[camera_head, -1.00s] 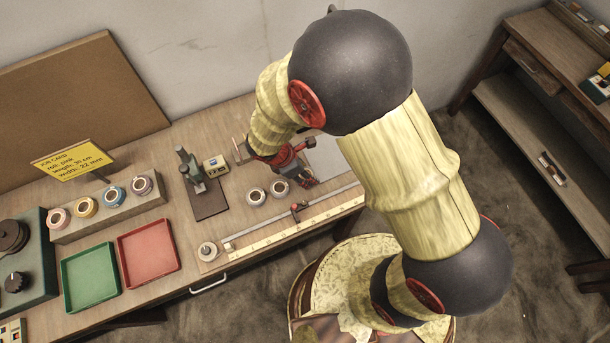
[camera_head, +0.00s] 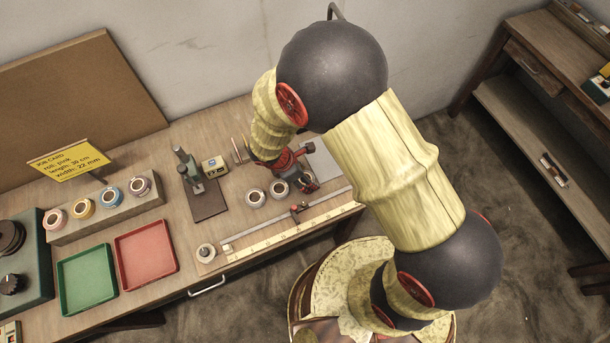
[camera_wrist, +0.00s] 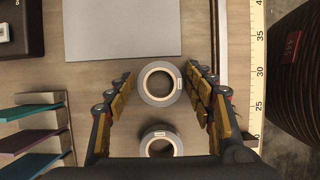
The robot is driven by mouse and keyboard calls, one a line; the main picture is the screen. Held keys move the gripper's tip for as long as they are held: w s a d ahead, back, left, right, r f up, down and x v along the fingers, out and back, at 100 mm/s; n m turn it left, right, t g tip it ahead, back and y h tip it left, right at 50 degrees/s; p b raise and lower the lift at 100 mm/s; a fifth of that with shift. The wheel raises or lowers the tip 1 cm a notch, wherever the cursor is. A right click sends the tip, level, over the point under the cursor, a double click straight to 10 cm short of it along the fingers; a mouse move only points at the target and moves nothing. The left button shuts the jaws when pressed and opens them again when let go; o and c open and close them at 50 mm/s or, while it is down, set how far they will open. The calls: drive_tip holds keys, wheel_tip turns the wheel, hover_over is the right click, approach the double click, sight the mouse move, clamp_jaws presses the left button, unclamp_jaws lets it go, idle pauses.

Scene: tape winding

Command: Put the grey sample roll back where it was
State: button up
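A grey roll (camera_wrist: 143,84) with a pale core lies flat between the fingers of my gripper (camera_wrist: 160,73) in the wrist view. A narrow gap shows on each side of it, so the gripper looks open. A second similar grey roll (camera_wrist: 146,142) lies just below it in that view, outside the fingertips. Which roll is the sample cannot be told by looks.
A ruler (camera_head: 268,240) with a slider (camera_head: 297,212) runs along the bench front. A grey mat (camera_wrist: 122,28) lies beside the rolls. A stand (camera_head: 192,168), roll rack (camera_head: 110,212), green tray (camera_head: 88,280) and red tray (camera_head: 147,254) are to the left.

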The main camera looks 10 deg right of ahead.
drive_tip(key=shift+o, duration=0.7)
drive_tip(key=shift+r, duration=0.3)
drive_tip(key=p+v, duration=0.3)
drive_tip(key=v, duration=0.8)
drive_tip(key=shift+a+r, duration=0.25)
drive_tip(key=shift+r, duration=0.05)
drive_tip(key=d+r+m+y, duration=0.1)
drive_tip(key=d+r+m, duration=0.5)
drive_tip(key=r, duration=0.5)
drive_tip(key=s+d+r+m+t+y, duration=0.1)
drive_tip(key=s+d+r+m+t, duration=0.1)
drive_tip(key=s+d+r+m, duration=0.3)
drive_tip(key=s+d+r+m+t+y, duration=0.2)
drive_tip(key=s+d+r+m, duration=0.3)
drive_tip(key=r+m, duration=0.5)
drive_tip(key=v, duration=0.3)
drive_tip(key=shift+d+r, duration=0.35)
drive_tip(key=shift+r, duration=0.1)
drive_tip(key=shift+f, duration=0.1)
